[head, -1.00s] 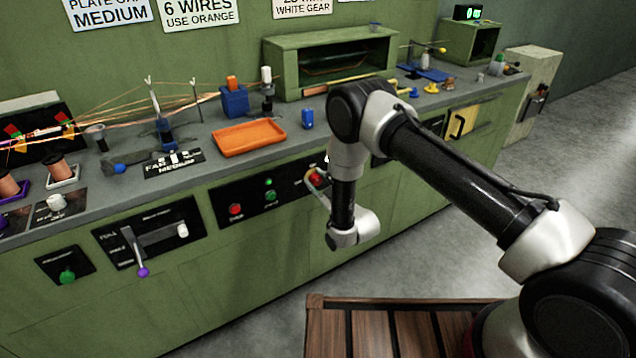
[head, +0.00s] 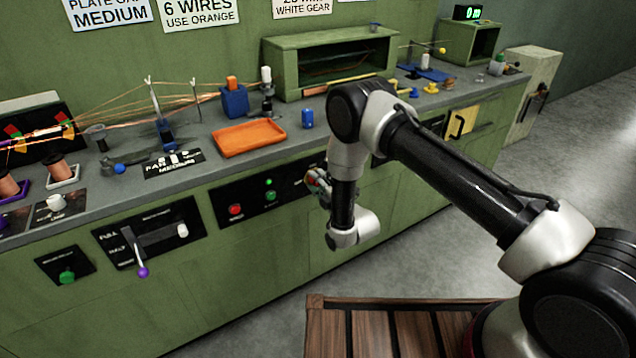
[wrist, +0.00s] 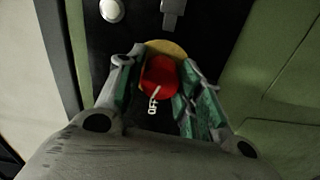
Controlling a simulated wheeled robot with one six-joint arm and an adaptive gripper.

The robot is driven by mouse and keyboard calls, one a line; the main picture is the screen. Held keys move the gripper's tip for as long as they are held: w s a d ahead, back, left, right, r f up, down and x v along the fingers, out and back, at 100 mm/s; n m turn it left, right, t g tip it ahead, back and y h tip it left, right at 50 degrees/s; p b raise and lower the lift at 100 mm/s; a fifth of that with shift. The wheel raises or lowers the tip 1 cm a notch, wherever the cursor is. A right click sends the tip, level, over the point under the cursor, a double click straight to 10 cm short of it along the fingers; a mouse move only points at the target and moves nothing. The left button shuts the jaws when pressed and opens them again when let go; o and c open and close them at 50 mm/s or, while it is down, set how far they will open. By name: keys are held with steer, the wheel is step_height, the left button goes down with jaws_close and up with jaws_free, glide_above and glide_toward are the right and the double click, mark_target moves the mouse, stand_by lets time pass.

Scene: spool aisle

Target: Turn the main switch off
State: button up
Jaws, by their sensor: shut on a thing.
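The main switch shows in the wrist view as a red knob (wrist: 159,75) on a yellow round plate (wrist: 166,48). A white mark on the knob points toward the white "OFF" lettering (wrist: 153,103) on the black panel. My gripper (wrist: 158,80) is shut on the red knob, with one finger on each side. In the head view my gripper (head: 318,183) is at the right part of the black switch panel (head: 252,190) on the cabinet front. There the gripper and my arm cover most of the knob.
An orange tray (head: 248,138) is on the bench above. A slatted wooden platform (head: 400,330) lies below my arm.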

steer(key=shift+n, duration=1.7)
steer(key=shift+f, duration=0.1)
steer(key=o, duration=1)
steer(key=shift+o, duration=0.2)
steer(key=shift+s, duration=0.15)
steer(key=v, duration=1.2)
